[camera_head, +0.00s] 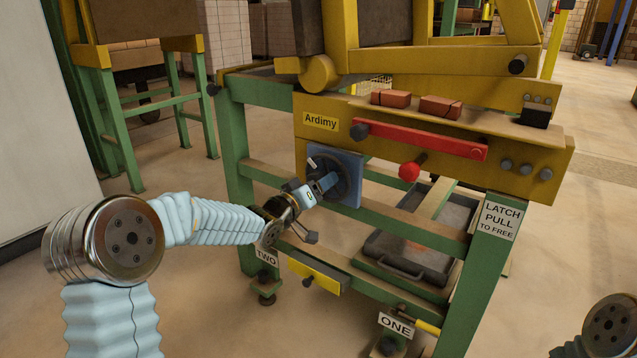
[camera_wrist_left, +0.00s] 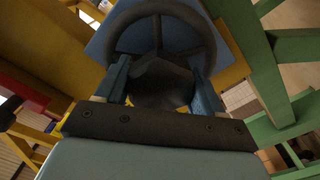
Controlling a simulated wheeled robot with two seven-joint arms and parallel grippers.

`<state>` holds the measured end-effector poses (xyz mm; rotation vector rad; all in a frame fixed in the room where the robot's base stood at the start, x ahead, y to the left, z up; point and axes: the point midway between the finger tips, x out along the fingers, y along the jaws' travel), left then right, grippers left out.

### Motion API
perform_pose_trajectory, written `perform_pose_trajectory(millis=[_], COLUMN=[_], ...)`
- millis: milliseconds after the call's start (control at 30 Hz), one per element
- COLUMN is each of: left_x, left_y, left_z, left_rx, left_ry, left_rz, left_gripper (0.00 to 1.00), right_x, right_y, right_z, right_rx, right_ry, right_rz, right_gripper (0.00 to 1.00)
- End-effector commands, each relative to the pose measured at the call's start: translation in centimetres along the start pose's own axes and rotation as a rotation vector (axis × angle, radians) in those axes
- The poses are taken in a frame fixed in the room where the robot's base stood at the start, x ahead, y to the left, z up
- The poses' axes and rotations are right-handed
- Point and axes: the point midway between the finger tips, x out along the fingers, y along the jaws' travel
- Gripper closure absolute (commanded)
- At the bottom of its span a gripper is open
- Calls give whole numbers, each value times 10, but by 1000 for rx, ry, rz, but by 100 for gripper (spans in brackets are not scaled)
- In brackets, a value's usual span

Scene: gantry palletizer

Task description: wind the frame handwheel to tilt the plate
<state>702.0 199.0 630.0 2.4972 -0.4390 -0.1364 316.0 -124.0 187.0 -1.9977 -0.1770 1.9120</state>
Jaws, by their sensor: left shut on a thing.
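The frame handwheel (camera_head: 350,172) is a dark spoked wheel on a blue square plate (camera_head: 347,195) on the front of the yellow and green frame. In the left wrist view the wheel's rim (camera_wrist_left: 203,28) and dark hub (camera_wrist_left: 160,82) fill the upper middle. My left gripper (camera_head: 331,181) reaches it from the left. Its two blue fingers, also in the left wrist view (camera_wrist_left: 160,80), are shut on the handwheel, one on each side of the hub. The exact contact is dark and partly hidden. The tilting plate is not clearly identifiable. My right gripper is not in view.
Right of the wheel are a red knob (camera_head: 409,172) and a red lever bar (camera_head: 420,139). Two red bricks (camera_head: 391,98) lie on the yellow ledge above. A dark tray (camera_head: 405,260) sits low inside the frame. A yellow drawer (camera_head: 314,275) is below the wheel.

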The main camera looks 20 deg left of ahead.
Motion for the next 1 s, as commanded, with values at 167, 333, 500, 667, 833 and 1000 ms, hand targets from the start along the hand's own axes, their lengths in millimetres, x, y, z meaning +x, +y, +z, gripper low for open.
perform_pose_trajectory(millis=[167, 333, 500, 667, 833, 1000], left_x=[-1, -1, -1, -1, -1, 0], left_y=[-1, -1, -1, -1, 0, 0], left_z=[2, 3, 3, 3, 3, 3], left_rx=[-169, -331, -493, -644, -806, -968], left_ry=[-7, -8, -8, -7, -8, -8], left_rz=[-5, -5, -6, -6, -7, -7], left_gripper=[62, 62, 62, 62, 62, 62], right_x=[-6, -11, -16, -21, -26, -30], right_y=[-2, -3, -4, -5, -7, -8], right_z=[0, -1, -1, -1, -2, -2], right_rx=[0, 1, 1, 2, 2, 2], right_ry=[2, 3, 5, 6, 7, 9], right_rz=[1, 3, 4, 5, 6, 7], right_gripper=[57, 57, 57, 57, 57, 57])
